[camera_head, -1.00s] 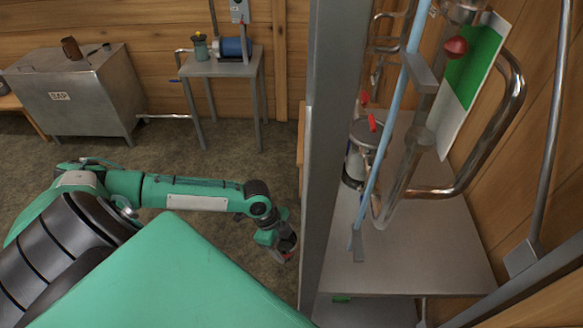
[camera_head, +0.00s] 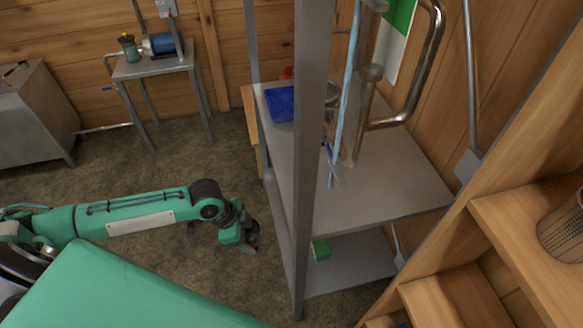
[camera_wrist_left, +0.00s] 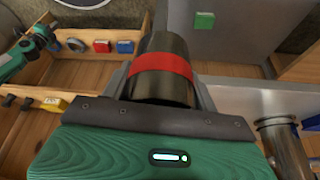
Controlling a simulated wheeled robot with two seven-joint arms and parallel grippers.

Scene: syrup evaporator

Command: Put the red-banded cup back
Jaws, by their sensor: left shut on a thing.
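The red-banded cup (camera_wrist_left: 163,68) is dark with a wide red band, and stands out between the fingers of my left gripper in the left wrist view. My left gripper (camera_head: 250,240) is shut on it. In the head view the gripper hangs over the floor, left of the grey metal rack, and the cup is too small there to make out well. In the left wrist view a green arm (camera_wrist_left: 22,55) of mine shows at the upper left; its jaws are too small to read.
The metal rack (camera_head: 400,190) has a post close right of my left gripper. A blue bin (camera_head: 280,103) is on its top and a green block (camera_head: 320,249) on its lower shelf. Wooden shelving (camera_head: 520,215) with a perforated dark container (camera_head: 565,230) stands at right.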

